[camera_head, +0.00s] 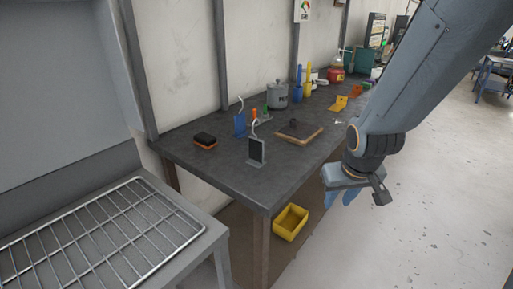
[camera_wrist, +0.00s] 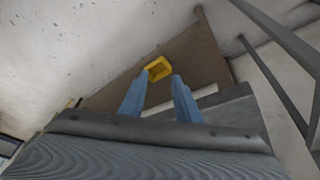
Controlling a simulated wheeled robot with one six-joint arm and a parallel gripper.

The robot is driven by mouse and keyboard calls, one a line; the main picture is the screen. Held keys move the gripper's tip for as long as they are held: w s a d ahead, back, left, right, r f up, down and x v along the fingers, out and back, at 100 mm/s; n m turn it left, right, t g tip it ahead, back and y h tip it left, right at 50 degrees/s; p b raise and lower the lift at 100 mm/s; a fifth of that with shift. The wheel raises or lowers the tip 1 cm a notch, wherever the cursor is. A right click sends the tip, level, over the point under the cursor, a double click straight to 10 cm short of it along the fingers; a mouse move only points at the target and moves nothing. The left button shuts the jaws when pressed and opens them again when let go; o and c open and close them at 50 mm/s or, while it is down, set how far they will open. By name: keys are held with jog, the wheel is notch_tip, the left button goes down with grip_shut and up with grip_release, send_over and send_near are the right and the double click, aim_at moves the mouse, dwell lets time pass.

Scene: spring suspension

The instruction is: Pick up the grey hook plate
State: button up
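The grey hook plate (camera_head: 257,151) stands upright near the front edge of the dark workbench (camera_head: 225,170), with a pale curved hook rising from its top. My gripper (camera_head: 340,200) hangs to the right of the bench, out beyond its edge and apart from the plate. In the wrist view my gripper (camera_wrist: 157,82) shows two blue fingers spread apart with nothing between them. The grey hook plate cannot be made out in the wrist view.
A blue hook plate (camera_head: 240,125) stands behind the grey one. A black-and-orange block (camera_head: 204,141), a brown board (camera_head: 299,132) and a grey pot (camera_head: 277,95) are on the bench. A yellow bin (camera_head: 290,222) sits below; a wire rack (camera_head: 100,238) is at left.

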aim_at(261, 163)
jog(key=w+a+n+t+y, duration=0.2)
jog(key=w+a, duration=0.1)
jog(key=w, duration=0.3)
jog(key=w+a+n+t+y, duration=0.2)
jog(key=w+a+y, duration=0.1)
jog(key=w, duration=0.3)
jog(key=w+a+n+t+y, duration=0.2)
jog(key=w+a+t, duration=0.1)
jog(key=w, duration=0.3)
jog(key=shift+w+r+n+y, duration=0.25)
jog(key=shift+n+y, duration=0.15)
jog(key=a+n+y, duration=0.1)
jog(key=y, duration=0.1)
jog(key=s+a+r+y, duration=0.1)
jog(key=a+y, duration=0.1)
jog(key=s+a+r+n+y, duration=0.1)
jog(key=a+y, duration=0.1)
jog(key=shift+s+n+y, duration=0.25)
jog(key=shift+n+y, duration=0.05)
jog(key=shift+y, duration=0.1)
jog(key=shift+p+x, duration=0.35)
jog(key=shift+x, duration=0.8)
jog(key=shift+p+x, duration=0.9)
jog(key=shift+x, duration=1.75)
grip_shut()
